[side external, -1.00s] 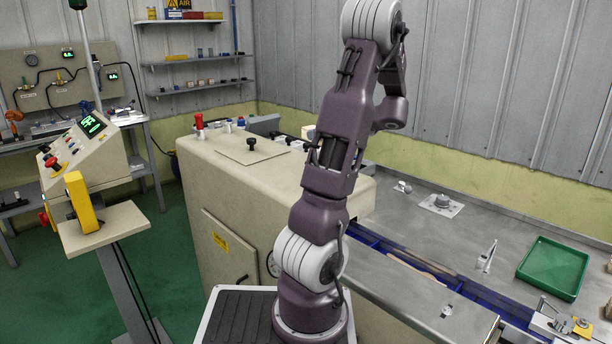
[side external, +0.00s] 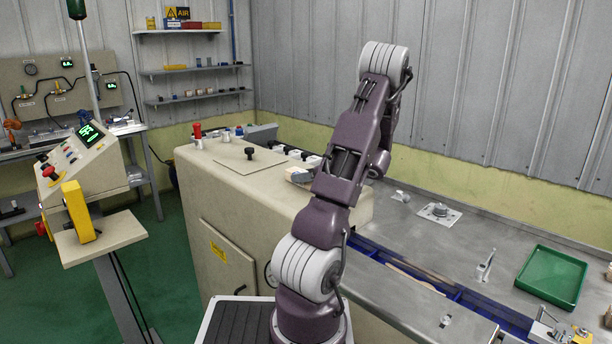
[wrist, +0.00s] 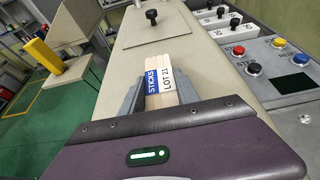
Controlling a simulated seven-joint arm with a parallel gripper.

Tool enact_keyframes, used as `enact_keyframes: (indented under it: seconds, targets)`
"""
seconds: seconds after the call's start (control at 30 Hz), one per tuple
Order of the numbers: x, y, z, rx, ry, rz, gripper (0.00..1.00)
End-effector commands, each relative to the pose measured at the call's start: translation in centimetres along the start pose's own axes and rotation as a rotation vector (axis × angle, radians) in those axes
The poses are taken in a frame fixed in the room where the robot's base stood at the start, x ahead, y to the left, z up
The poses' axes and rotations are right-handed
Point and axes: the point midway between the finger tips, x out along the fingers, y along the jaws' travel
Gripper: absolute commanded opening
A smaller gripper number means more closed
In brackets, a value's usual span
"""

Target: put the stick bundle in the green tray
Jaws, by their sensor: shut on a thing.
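The stick bundle (wrist: 158,101) is a stack of pale wooden sticks with a blue and white label. In the wrist view it lies between the two grey fingers of my gripper (wrist: 160,88), which is shut on it. In the side external view a small pale and blue block (side external: 298,175), which looks like the bundle's end, shows just left of my arm above the beige machine; my gripper is hidden behind the arm there. The green tray (side external: 551,279) sits empty on the metal table at the right, well away from the bundle.
The beige machine housing (side external: 232,190) carries a black knob (side external: 249,153) and a red-topped post (side external: 197,133). A blue conveyor channel (side external: 455,292) runs along the table before the tray. A small upright lever (side external: 487,265) stands left of the tray. The wrist view shows a button panel (wrist: 265,65).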

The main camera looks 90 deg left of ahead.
Motion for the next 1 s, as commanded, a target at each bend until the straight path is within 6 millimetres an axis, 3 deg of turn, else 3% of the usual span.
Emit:
enact_keyframes:
  seconds: [0.03,0.07,0.13,0.17,0.53,0.8,1.0]
  targets:
    - [0.1,0.0,-0.1,0.002,0.0,0.0,0.0]
    - [0.1,0.0,-0.1,0.001,0.0,0.0,0.43]
    - [0.0,0.0,-0.1,0.001,0.0,0.0,0.57]
    - [0.0,0.0,-0.1,0.001,0.0,0.0,0.59]
    - [-0.8,-0.1,0.2,0.001,0.0,-0.004,0.59]
    - [-7.9,-0.1,0.2,0.001,0.001,-0.008,0.59]
    - [-11.4,-0.1,0.2,0.001,0.0,-0.003,0.59]
